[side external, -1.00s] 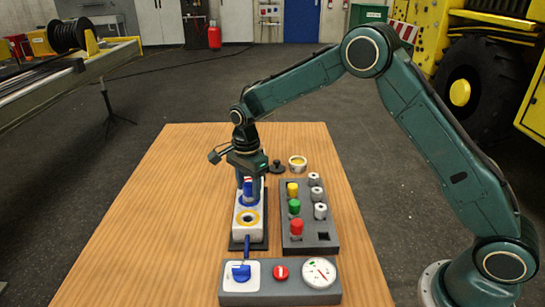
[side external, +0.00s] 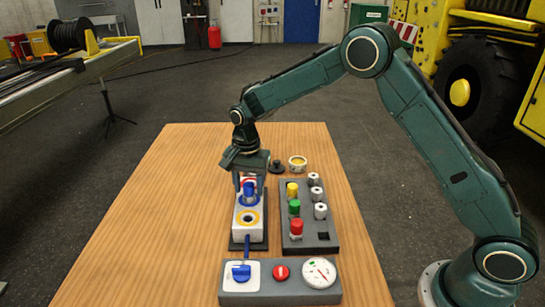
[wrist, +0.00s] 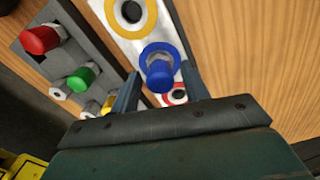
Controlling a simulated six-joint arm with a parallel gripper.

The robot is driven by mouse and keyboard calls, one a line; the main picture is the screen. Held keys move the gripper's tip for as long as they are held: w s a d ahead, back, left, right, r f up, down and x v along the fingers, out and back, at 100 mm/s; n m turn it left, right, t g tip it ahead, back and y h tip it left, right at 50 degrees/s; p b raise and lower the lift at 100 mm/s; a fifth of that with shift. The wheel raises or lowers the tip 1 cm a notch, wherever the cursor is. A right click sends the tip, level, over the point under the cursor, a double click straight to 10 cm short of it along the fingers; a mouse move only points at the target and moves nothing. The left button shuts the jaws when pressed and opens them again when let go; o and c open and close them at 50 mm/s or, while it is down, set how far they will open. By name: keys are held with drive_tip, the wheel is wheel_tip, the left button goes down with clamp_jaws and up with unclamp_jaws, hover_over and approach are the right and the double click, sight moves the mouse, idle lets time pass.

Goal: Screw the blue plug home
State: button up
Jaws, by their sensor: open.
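The blue plug (side external: 249,190) stands upright in the blue-ringed port of the white block (side external: 237,218). It also shows in the wrist view (wrist: 160,74), with the blue ring around its base. My gripper (side external: 249,184) is above the block with its fingers pointing down. In the wrist view my gripper (wrist: 163,84) is open, one finger on each side of the plug, with gaps visible. A yellow-ringed port (side external: 248,219) in front of the plug is empty. A red-ringed port (wrist: 177,95) is partly hidden behind the gripper. How deep the plug sits cannot be told.
A dark rack (side external: 322,226) to the right holds yellow, green and red plugs and several grey fittings. A grey panel (side external: 258,297) with a blue valve handle, red knob and gauge lies in front. A black knob and a yellow-ringed roll stand behind. The table's left side is clear.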

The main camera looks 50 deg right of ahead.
drive_tip(key=n, duration=0.6)
drive_tip(key=shift+n, duration=3)
clamp_jaws()
drive_tip(key=m, duration=0.5)
drive_tip(key=shift+m, duration=0.4)
drive_tip(key=m, duration=0.6)
drive_tip(key=shift+f, duration=0.1)
drive_tip(key=shift+m, duration=0.4)
